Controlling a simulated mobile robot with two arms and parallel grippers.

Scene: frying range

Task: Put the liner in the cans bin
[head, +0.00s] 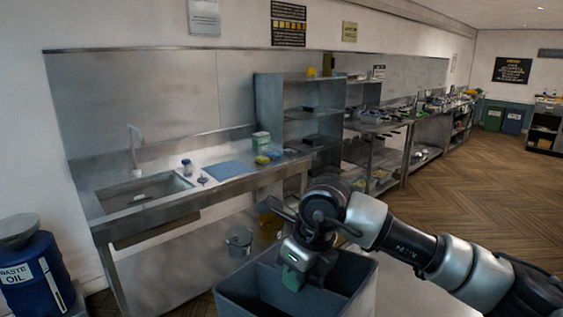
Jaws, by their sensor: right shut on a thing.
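My right gripper (297,262) reaches in from the right, pointing down, and is shut on a small green bundle that looks like the liner (292,279). The liner hangs over the opening of a dark grey bin (243,307) at the bottom centre. I cannot tell whether it touches the bin's inside. No label shows on this bin, so I cannot tell whether it is the cans bin. My left gripper is not in view.
A steel sink counter (160,205) runs along the left wall, with a metal bucket (238,241) below it. A blue waste oil drum (36,272) stands at left. Green (493,118) and blue (513,122) bins stand far right. The wooden floor at right is open.

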